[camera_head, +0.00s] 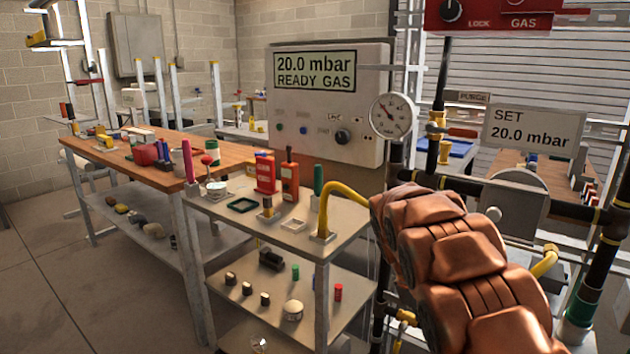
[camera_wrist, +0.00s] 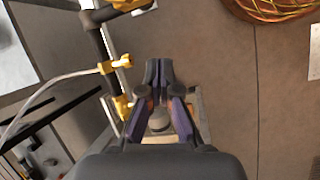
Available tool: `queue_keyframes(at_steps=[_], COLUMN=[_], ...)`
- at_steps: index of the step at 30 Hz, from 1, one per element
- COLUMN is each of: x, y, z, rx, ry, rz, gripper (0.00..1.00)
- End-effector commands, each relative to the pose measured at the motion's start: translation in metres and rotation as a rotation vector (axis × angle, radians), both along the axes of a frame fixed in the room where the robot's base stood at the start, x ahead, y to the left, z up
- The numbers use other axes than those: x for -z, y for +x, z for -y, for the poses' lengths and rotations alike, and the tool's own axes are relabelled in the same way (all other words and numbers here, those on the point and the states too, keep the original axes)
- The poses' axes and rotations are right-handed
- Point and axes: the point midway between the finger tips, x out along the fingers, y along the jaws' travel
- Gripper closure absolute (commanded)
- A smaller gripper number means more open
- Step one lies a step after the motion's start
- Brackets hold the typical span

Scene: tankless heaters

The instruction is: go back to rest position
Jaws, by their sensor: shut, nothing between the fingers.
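My gripper (camera_wrist: 159,72) shows in the wrist view, with its two fingers together at the tips and nothing between them. Below it in that view are the floor (camera_wrist: 215,90) and a dark pipe with yellow fittings (camera_wrist: 108,66), close to the left of the fingers. In the head view my copper-coloured arm reaches across the lower right, in front of the pipe rig. The gripper itself does not show in the head view.
A metal cart (camera_head: 282,238) with tools stands left of my arm. A wooden workbench (camera_head: 140,170) is behind it. A gauge (camera_head: 391,115), a "SET 20.0 mbar" sign (camera_head: 533,129) and a red gas panel (camera_head: 505,15) surround the arm. Open floor (camera_head: 50,270) lies at left.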

Motion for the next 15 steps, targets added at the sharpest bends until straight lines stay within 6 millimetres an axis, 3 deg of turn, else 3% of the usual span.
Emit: queue_keyframes(at_steps=[6, 15], x=[-0.024, -0.042], y=[-0.057, -0.137], z=[0.0, -0.01], rx=[0.137, 0.312], ry=[0.028, 0.077], rz=[0.032, 0.066], gripper=[1.0, 1.0])
